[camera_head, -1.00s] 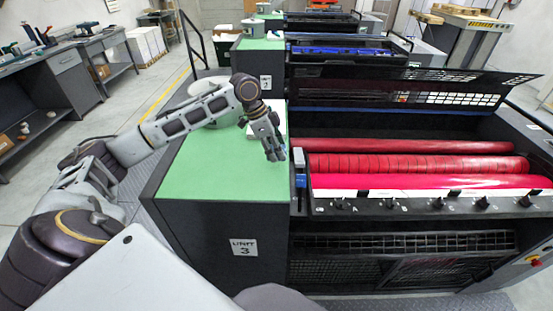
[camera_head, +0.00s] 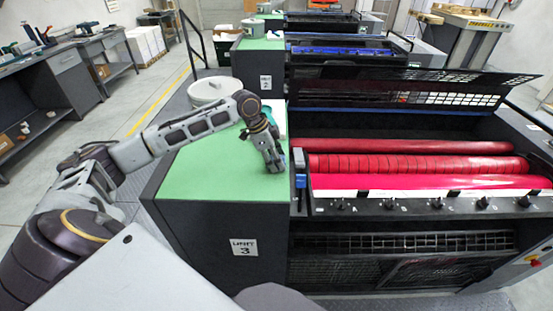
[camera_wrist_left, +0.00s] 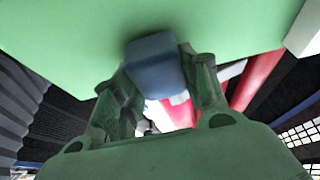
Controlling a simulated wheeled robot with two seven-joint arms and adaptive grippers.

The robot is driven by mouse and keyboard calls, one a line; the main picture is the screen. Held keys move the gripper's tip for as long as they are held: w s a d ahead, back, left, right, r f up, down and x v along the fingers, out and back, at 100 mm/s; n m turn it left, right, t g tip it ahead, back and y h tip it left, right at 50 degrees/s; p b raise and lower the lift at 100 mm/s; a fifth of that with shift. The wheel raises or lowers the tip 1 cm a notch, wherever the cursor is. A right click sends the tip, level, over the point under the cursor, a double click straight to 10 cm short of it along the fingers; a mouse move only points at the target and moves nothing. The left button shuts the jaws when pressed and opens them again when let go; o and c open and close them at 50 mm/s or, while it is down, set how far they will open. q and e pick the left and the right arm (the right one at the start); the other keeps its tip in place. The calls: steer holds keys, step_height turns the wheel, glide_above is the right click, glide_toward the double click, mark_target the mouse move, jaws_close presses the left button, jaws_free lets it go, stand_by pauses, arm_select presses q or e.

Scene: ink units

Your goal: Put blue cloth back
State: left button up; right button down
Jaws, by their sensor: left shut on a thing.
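My left gripper (camera_head: 275,167) is low over the right edge of the green top (camera_head: 215,165) of unit 3, with its fingers pointing down. In the left wrist view, it is shut on a blue cloth (camera_wrist_left: 156,66), a small folded pad between the fingertips. The green top lies close beyond the cloth; I cannot tell whether they touch. In the head view the fingers hide most of the cloth. My right gripper is not in view.
A blue upright part (camera_head: 300,165) stands just right of the gripper, beside the red rollers (camera_head: 415,163). A white block (camera_head: 281,118) lies behind the wrist. A round lidded grey bin (camera_head: 212,90) stands behind left. The front green top is clear.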

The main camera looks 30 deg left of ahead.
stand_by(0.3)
arm_select(q)
steer(key=o, duration=1)
steer(key=shift+f, duration=0.1)
steer(key=v, duration=1.2)
steer(key=shift+d+b, duration=0.1)
steer(key=shift+b, duration=0.25)
